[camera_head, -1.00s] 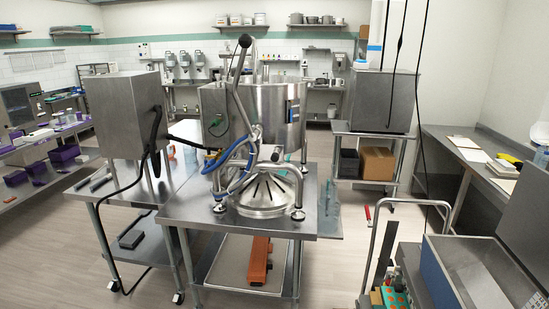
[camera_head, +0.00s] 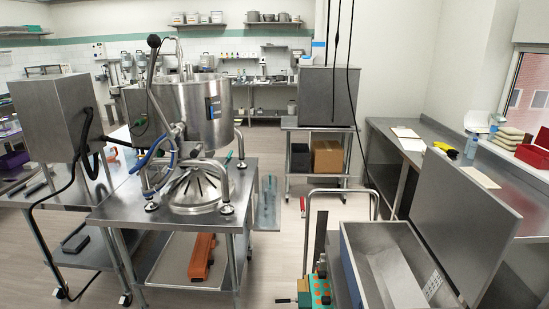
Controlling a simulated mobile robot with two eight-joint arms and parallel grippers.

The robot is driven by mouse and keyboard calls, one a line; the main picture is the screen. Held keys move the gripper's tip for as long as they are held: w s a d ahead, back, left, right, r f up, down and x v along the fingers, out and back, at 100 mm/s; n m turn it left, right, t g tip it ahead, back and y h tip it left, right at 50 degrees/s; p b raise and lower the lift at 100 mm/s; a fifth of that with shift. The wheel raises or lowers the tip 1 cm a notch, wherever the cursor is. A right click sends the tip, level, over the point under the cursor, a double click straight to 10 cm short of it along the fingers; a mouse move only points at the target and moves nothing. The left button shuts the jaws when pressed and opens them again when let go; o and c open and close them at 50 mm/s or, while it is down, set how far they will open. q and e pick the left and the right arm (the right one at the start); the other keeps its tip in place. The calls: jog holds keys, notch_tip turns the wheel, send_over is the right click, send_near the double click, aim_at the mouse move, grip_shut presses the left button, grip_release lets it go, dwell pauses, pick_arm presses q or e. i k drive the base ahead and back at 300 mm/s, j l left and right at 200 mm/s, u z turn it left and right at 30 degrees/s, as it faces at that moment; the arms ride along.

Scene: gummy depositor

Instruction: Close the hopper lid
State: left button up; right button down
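A round steel vessel (camera_head: 205,115) stands on the steel table at left centre, with a lever handle (camera_head: 154,75) rising beside it. I cannot tell whether its top is covered. At the lower right, a steel box-shaped container (camera_head: 352,262) with a blue side stands open. A flat steel lid panel (camera_head: 465,220) is tilted up along its right side, and a pale sloping surface shows inside. I cannot tell for sure which of these is the hopper. Neither of my grippers shows in the view.
The steel table (camera_head: 110,208) holds the round vessel. A cart (camera_head: 315,192) with a raised handle frame stands left of the open container. A steel counter (camera_head: 400,140) runs along the right wall. A shelf stand with a cardboard box (camera_head: 327,157) is behind. Floor shows between table and cart.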

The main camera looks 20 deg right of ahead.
aim_at(469, 229)
jog(key=k+l, duration=0.1)
jog(key=l, duration=0.35)
jog(key=k+l, duration=0.15)
jog(key=l, duration=0.25)
jog(key=k+l+z, duration=0.1)
jog(key=l, duration=0.3)
jog(key=k+l, duration=0.1)
jog(key=l, duration=0.35)
jog(key=k+l, duration=0.1)
jog(key=l, duration=0.35)
jog(key=z, duration=0.05)
